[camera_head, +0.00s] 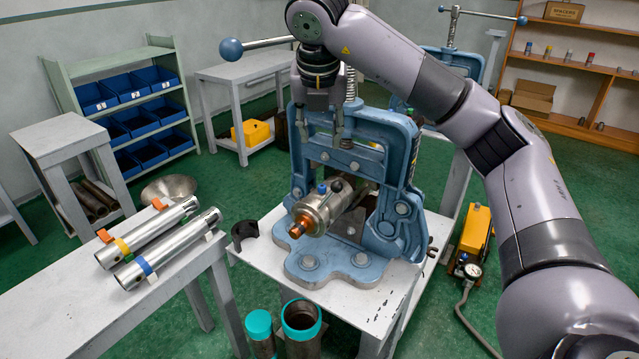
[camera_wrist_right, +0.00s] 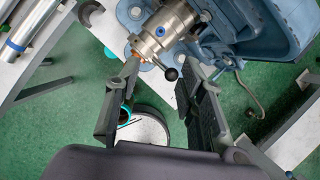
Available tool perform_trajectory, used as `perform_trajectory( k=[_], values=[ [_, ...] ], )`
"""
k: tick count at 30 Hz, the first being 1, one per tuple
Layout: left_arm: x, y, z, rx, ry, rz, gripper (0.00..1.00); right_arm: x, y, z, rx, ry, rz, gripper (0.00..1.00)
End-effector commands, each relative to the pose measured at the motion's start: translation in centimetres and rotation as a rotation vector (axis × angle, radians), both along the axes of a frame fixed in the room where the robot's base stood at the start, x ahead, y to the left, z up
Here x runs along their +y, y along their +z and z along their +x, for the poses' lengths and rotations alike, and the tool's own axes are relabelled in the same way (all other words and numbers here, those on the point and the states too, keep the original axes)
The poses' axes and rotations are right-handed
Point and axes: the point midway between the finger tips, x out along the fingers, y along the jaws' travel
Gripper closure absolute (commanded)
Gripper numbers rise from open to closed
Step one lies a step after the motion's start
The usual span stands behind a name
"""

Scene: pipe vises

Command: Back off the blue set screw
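A blue vise (camera_head: 345,235) stands on a small white table and holds a silver cylindrical fitting with a copper-coloured tip (camera_head: 312,212). A small blue set screw (camera_head: 322,188) sits on top of the fitting; it also shows in the right wrist view (camera_wrist_right: 160,32). My right gripper (camera_head: 319,138) points down above the fitting, in front of the vise's upper part. In the right wrist view its two fingers (camera_wrist_right: 157,75) are spread, with nothing gripped. The blue screw lies beyond the fingertips there, apart from them. My left gripper is out of view.
The vise's long bar ends in a blue ball (camera_head: 231,50). A black-knobbed lever (camera_wrist_right: 171,74) shows between the fingers in the wrist view; its depth is unclear. Two silver pipes (camera_head: 165,247) lie on the left table. Teal-rimmed pipes (camera_head: 301,322) stand below.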

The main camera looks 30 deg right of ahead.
Motion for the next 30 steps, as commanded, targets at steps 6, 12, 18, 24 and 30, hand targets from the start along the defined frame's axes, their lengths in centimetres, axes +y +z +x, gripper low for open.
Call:
perform_trajectory(
  k=[6, 12, 18, 24, 30],
  values=[
    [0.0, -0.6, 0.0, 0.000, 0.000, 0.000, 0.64, -0.3, -1.7, 0.5, 0.000, -0.019, 0.005, 0.64],
    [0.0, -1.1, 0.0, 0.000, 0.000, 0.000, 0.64, -1.2, -5.3, 1.6, 0.003, -0.020, 0.006, 0.64],
    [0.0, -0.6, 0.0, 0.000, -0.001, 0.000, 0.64, -2.3, -9.1, 2.9, 0.003, -0.018, 0.003, 0.64],
    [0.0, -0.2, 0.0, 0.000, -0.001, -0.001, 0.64, -3.2, -12.8, 4.2, 0.001, -0.019, 0.004, 0.64],
    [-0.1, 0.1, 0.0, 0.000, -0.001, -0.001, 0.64, -3.8, -15.2, 5.0, 0.000, -0.017, 0.003, 0.64]
  ],
)
